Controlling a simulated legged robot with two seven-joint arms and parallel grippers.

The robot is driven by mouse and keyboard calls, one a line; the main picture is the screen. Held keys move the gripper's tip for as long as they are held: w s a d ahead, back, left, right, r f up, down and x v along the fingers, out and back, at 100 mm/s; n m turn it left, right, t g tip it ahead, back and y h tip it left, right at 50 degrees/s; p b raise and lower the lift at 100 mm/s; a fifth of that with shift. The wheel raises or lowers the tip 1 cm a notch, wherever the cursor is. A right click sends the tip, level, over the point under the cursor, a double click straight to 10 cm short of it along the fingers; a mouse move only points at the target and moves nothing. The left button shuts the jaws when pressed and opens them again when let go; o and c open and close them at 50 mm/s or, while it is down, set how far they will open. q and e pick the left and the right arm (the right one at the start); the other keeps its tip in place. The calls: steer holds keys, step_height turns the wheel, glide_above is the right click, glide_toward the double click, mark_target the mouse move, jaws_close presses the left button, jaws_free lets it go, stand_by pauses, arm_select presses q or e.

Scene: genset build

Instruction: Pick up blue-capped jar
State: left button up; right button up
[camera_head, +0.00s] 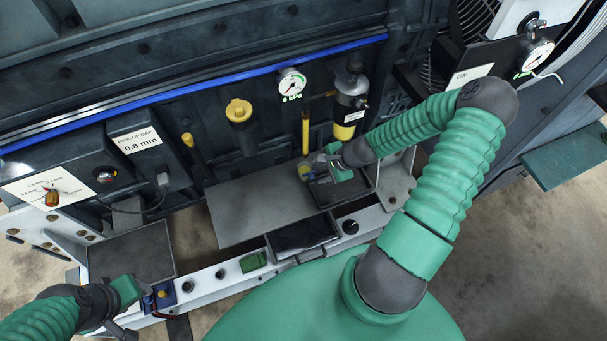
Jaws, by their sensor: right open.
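My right gripper (318,170) is open over the small dark tray (365,190) at the right of the grey work plate. Small grey, yellowish and bluish shapes cluster at its fingertips, too small to separate. I cannot clearly make out a blue-capped jar there; the gripper and wrist may hide it. My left gripper (150,300) is low at the left, by the front rail. A small blue part (164,288) shows at its tip; I cannot tell whether it is a jar's cap or part of the gripper. The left jaws are too unclear to read.
A grey plate (245,205) lies in the middle. A dark tray (135,250) is at left, a black bin (300,236) at front centre. A green block (253,261) and black knobs sit on the white rail (205,285). A gauge (291,82) and yellow-topped fittings line the back panel.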

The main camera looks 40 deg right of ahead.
mark_target(313, 175)
steer(key=x, duration=0.2)
steer(key=shift+w+a+f, duration=0.2)
steer(key=shift+f, duration=0.05)
steer(key=b+x, duration=0.1)
steer(key=x, duration=0.1)
steer(key=b+x, duration=0.1)
steer(key=x, duration=0.2)
steer(key=shift+s+d+f, duration=0.2)
steer(key=shift+s, duration=0.05)
steer(key=shift+w+f, duration=0.15)
steer(key=shift+f, duration=0.05)
arm_select(q)
steer(key=x, duration=0.2)
steer(key=shift+s+a+f, duration=0.1)
steer(key=shift+s+f, duration=0.1)
steer(key=shift+f, duration=0.3)
arm_select(e)
steer(key=shift+r, duration=0.15)
steer(key=shift+c, duration=1.3)
jaws_close()
